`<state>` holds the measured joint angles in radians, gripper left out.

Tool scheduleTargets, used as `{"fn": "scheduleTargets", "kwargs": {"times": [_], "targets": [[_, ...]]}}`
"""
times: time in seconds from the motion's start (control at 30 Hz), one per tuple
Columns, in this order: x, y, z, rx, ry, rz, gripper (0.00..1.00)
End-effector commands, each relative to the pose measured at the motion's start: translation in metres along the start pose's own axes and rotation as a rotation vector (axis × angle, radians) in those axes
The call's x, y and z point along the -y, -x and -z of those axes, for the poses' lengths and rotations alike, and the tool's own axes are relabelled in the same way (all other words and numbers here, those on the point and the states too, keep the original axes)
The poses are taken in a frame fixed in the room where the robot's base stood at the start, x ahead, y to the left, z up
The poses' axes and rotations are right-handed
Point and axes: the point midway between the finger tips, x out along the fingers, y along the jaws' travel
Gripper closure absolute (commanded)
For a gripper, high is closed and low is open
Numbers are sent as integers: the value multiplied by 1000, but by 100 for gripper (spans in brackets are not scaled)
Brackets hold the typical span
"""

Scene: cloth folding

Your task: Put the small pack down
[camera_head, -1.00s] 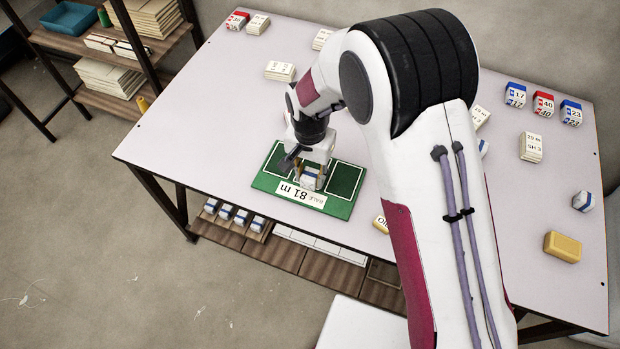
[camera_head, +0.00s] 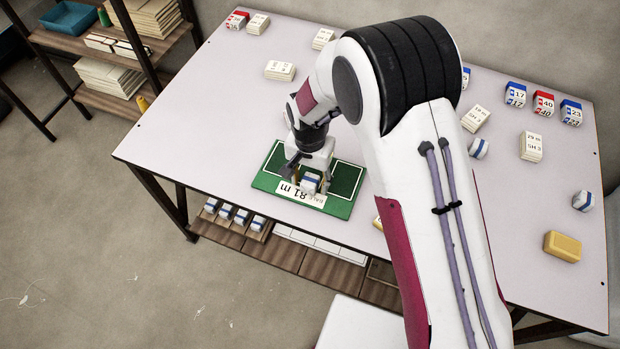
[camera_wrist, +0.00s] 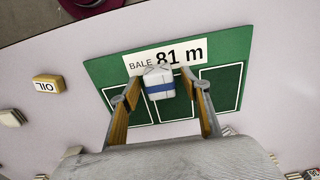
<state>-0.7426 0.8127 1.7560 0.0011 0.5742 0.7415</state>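The small pack (camera_head: 311,182), white with a blue band, sits on the green mat (camera_head: 268,181). In the wrist view the pack (camera_wrist: 159,87) is over the middle outlined panel, its far end by the "BALE 81 m" label (camera_wrist: 166,54). My gripper (camera_wrist: 168,88) is open, one finger on each side of the pack, with a visible gap on both sides. In the head view my gripper (camera_head: 307,178) is low over the mat and partly covers the pack.
A yellow block marked OIL (camera_wrist: 47,86) lies beside the mat. Numbered packs (camera_head: 543,103) and cream card stacks (camera_head: 280,70) stand toward the table's back and right. Another yellow block (camera_head: 562,246) is at the right. The table (camera_head: 200,130) left of the mat is clear.

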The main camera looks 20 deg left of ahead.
Motion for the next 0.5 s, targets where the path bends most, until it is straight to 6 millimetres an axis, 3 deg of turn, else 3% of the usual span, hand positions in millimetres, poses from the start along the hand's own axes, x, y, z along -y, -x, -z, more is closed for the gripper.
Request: {"fn": "scheduleTargets", "kwargs": {"times": [0.27,0.5], "targets": [[0,2,0,-1,0,0,53],[0,16,1,-2,0,2,53]]}}
